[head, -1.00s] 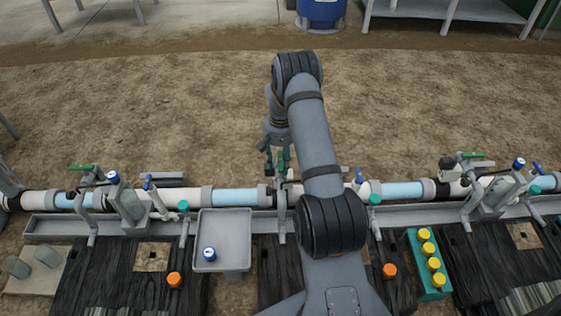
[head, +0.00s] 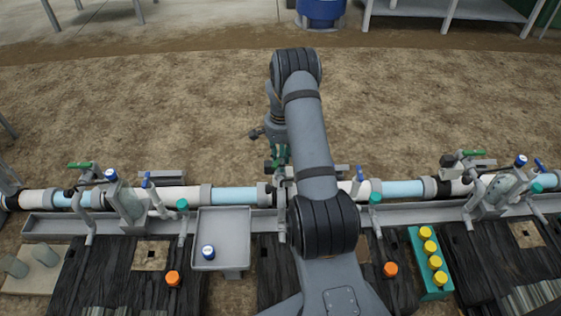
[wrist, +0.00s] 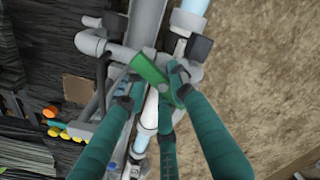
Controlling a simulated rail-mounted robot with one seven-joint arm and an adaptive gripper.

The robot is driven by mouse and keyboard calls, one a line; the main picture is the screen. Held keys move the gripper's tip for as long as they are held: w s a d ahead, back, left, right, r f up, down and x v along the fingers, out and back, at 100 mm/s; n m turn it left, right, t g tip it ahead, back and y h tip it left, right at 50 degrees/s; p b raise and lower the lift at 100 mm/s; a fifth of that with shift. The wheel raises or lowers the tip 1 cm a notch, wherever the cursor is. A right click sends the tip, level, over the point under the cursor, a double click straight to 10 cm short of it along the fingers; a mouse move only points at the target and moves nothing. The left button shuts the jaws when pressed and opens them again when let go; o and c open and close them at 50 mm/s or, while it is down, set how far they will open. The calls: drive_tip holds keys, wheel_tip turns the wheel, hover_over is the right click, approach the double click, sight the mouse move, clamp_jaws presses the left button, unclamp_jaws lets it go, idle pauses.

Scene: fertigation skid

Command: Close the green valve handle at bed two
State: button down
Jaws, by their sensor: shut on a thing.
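The green valve handle (wrist: 149,71) is a flat bright green lever over the grey pipe fittings in the wrist view. My gripper (wrist: 157,88) has teal-wrapped fingers with dark tips, closed around the handle. The tips touch or cover its edges, and one finger lies across its right part. In the head view my gripper (head: 277,160) is over the middle valve on the pipe line, partly behind my arm. The handle cannot be made out clearly there.
Other green handles stand on the left valve (head: 80,166) and the right valve (head: 472,154). A grey tray (head: 222,222) holds a blue-capped item (head: 208,252). A teal rack (head: 418,250) holds several yellow caps. Bare soil (head: 150,100) lies clear beyond the pipe.

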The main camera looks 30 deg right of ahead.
drive_tip(key=m, duration=0.2)
drive_tip(key=w+m+b, duration=0.1)
drive_tip(key=m, duration=0.1)
drive_tip(key=shift+a, duration=0.35)
drive_tip(key=m+b, duration=0.1)
drive_tip(key=m, duration=0.3)
drive_tip(key=m+b, duration=0.1)
drive_tip(key=m, duration=0.2)
drive_tip(key=shift+m+b, duration=0.3)
drive_tip(key=shift+b, duration=0.05)
drive_tip(key=c, duration=2.5)
unclamp_jaws()
drive_tip(key=shift+r+m, duration=0.25)
drive_tip(key=shift+m, duration=0.55)
drive_tip(key=o, duration=1.1)
drive_tip(key=shift+d, duration=0.1)
drive_tip(key=shift+c, duration=0.2)
drive_tip(key=shift+o, duration=0.4)
drive_tip(key=r+p, duration=0.2)
drive_tip(key=r, duration=0.1)
drive_tip(key=r+p, duration=0.5)
drive_tip(key=r, duration=0.2)
drive_tip(key=shift+s+d+p, duration=0.15)
drive_tip(key=shift+s+p, duration=0.15)
drive_tip(key=shift+p, duration=0.1)
drive_tip(key=shift+f, duration=0.2)
